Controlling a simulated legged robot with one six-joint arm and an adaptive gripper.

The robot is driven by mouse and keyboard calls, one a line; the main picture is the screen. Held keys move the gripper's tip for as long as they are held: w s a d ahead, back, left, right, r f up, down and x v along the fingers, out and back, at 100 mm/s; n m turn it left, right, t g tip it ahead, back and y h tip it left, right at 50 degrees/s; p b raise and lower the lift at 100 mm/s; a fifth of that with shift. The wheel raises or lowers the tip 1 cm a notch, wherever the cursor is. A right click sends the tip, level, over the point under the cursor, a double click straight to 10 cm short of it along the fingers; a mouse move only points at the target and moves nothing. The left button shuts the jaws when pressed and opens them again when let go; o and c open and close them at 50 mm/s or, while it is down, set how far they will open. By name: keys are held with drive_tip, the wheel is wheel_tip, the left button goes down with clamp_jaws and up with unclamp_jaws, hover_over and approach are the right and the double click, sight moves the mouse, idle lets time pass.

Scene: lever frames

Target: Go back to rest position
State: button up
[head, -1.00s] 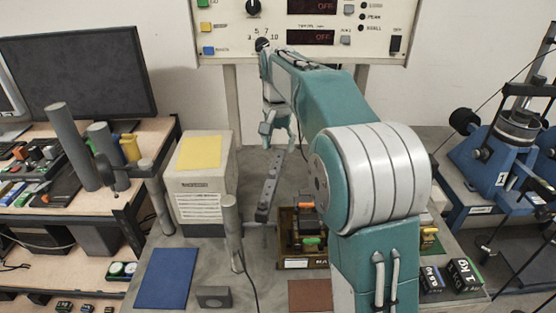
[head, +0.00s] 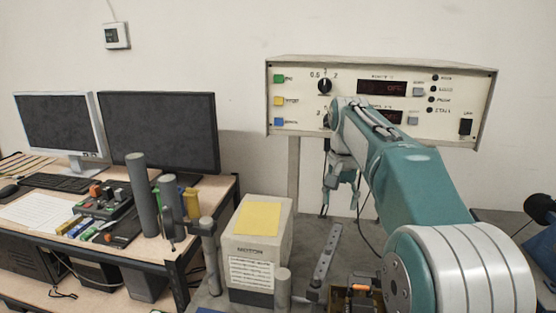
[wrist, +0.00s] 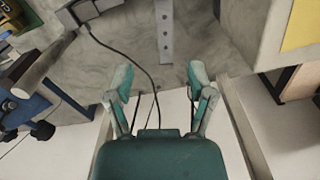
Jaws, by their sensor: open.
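My gripper (head: 340,187) is raised in front of the wall, below the control panel and above the back of the workbench. In the wrist view my gripper (wrist: 158,92) is open, its two teal fingers wide apart with nothing between them. A dark cable runs behind and between the fingers in that view. My teal arm reaches from the lower right of the head view toward the panel and covers part of its lower front.
The control panel (head: 449,112) stands behind my arm. A grey box (head: 280,228) with a yellow sheet (head: 258,219) is left of my gripper. A perforated metal bar (head: 326,252) lies on the workbench. Monitors (head: 166,128) stand on the left table. An upright cylinder (head: 143,195) stands there too.

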drive_tip(key=s+a+f+n+t, duration=0.1)
drive_tip(key=s+f+n, duration=0.1)
drive_tip(key=s, duration=0.7)
drive_tip(key=s+a+f+n+t, duration=0.1)
drive_tip(key=s+f, duration=0.3)
drive_tip(key=s, duration=0.6)
drive_tip(key=s+a+f+n+t, duration=0.1)
drive_tip(key=s+f+n+t, duration=0.1)
drive_tip(key=s, duration=0.7)
drive_tip(key=shift+s+a+f+n+t, duration=0.35)
drive_tip(key=shift+f+n+t, duration=0.05)
drive_tip(key=shift+f+t, duration=0.3)
